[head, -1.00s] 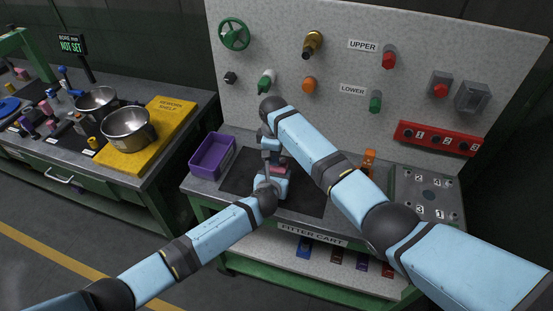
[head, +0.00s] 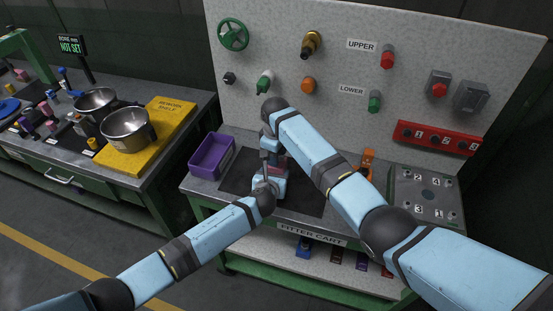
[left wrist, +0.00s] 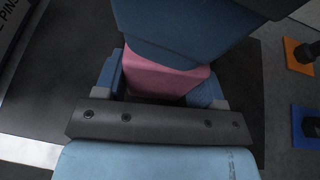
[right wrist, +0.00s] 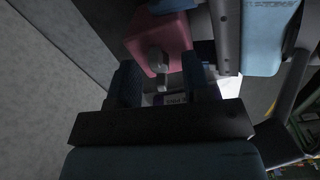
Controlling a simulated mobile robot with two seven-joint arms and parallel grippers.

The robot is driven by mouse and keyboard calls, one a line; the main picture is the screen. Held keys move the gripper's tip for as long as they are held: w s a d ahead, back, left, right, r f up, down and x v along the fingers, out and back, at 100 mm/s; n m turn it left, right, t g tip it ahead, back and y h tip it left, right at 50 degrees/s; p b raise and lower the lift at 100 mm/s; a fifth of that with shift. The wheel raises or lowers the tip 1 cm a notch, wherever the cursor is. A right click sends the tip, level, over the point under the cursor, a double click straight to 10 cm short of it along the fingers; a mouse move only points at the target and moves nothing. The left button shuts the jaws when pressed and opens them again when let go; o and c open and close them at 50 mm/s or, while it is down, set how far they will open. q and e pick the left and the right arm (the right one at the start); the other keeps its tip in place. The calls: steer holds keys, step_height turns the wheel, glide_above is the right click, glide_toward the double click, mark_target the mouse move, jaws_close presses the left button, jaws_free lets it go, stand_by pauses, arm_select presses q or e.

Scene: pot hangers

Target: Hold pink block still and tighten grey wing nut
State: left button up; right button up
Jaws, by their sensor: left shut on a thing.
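The pink block (left wrist: 165,82) sits between the two blue fingers of my left gripper (left wrist: 160,92), which is shut on it. The right wrist view also shows the pink block (right wrist: 163,35), with the grey wing nut (right wrist: 157,66) sticking out of it toward my right gripper (right wrist: 162,82). The right fingers stand apart on either side of the wing nut, with gaps visible. In the head view both grippers meet over the dark mat (head: 305,198), the right one above the left, and they mostly hide the block.
A purple bin (head: 211,155) stands left of the mat. An orange part (head: 367,160) and a numbered plate (head: 427,196) are to the right. The upright panel (head: 400,60) with knobs and fittings rises close behind the arms.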

arm_select(q)
steer(key=shift+w+d+r, duration=0.2)
steer(key=shift+w+r, duration=0.3)
steer(key=shift+r, duration=0.3)
arm_select(e)
steer(key=shift+s+a+f, duration=0.65)
steer(key=shift+s+a, duration=0.1)
steer(key=shift+s, duration=0.05)
arm_select(q)
steer(key=shift+w+a+f, duration=0.1)
steer(key=shift+w+f, duration=0.05)
arm_select(e)
steer(key=shift+w+a+r, duration=0.1)
steer(key=shift+w+r, duration=0.05)
steer(key=shift+r, duration=0.3)
steer(key=shift+w+a+r, duration=0.1)
steer(key=shift+w+r, duration=0.05)
steer(key=shift+r, duration=0.3)
arm_select(q)
steer(key=shift+a+f, duration=0.25)
steer(key=shift+f, duration=0.05)
arm_select(e)
steer(key=shift+d+r, duration=0.1)
steer(key=shift+r, duration=1.7)
arm_select(q)
steer(key=shift+d, duration=0.1)
arm_select(e)
steer(key=shift+w+d, duration=0.1)
arm_select(q)
steer(key=shift+r, duration=0.1)
